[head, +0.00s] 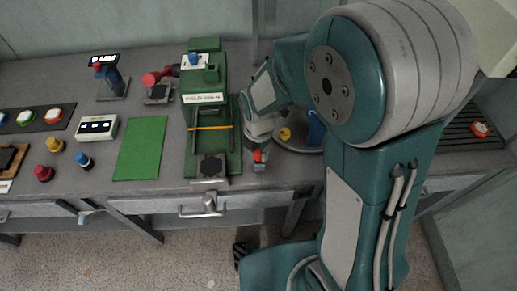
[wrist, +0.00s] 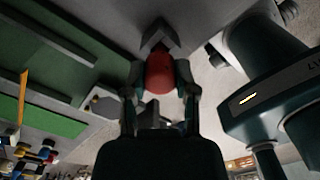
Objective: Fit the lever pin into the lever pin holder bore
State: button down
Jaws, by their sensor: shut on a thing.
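My gripper (wrist: 160,92) is shut on a red, rounded piece (wrist: 160,73), which looks like the lever pin's knob. In the head view this red piece (head: 259,155) shows at the bench's front edge, just right of the green press (head: 236,160). A grey angular block (wrist: 158,38) lies right beyond the red piece in the wrist view. I cannot tell whether it is part of the held piece or a separate holder, or whether they touch. The bore is not visible. My arm covers part of the bench right of the press.
A round grey tray (head: 292,147) with yellow and blue pieces stands right of my gripper. A green mat (head: 141,148) lies left of the press. A white box (head: 97,127), colored knobs (head: 44,173) and a blue-handled stand (head: 112,85) are farther left. Drawers (head: 160,206) line the bench front.

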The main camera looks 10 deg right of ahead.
aim_at(258, 150)
jog(key=shift+f, duration=1.1)
jog(key=shift+c, duration=1.6)
grip_release()
notch_tip(258, 150, up, 12)
jog(key=shift+f, duration=0.1)
